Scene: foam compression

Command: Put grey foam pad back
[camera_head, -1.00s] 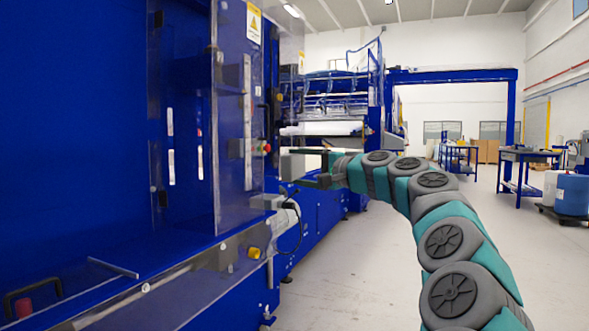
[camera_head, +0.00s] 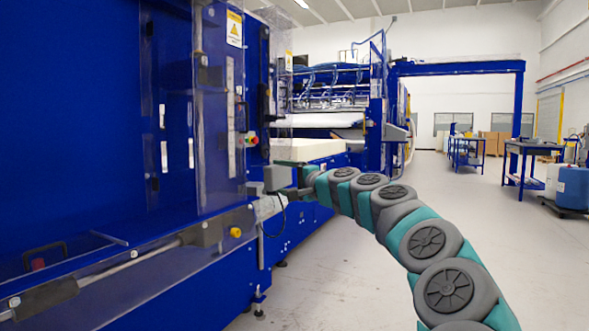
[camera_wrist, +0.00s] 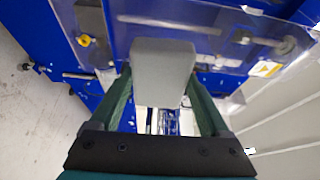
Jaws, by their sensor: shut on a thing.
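The grey foam pad (camera_wrist: 163,66) is a pale grey block between the two green fingers of my gripper (camera_wrist: 160,84) in the wrist view. The fingers press on its left and right sides, and it extends past their tips. In the head view the pad (camera_head: 276,178) shows at the end of my gripper (camera_head: 288,182), in front of the blue machine and close to its front right corner. I cannot tell whether the pad touches anything besides the fingers.
The blue machine (camera_head: 110,100) with clear guard panels fills the left. A rail (camera_head: 135,268) with a yellow knob (camera_head: 235,232) runs along its front. A large cream block (camera_head: 305,149) lies on the machine behind. Floor to the right is clear; blue workbenches (camera_head: 530,160) stand farther off.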

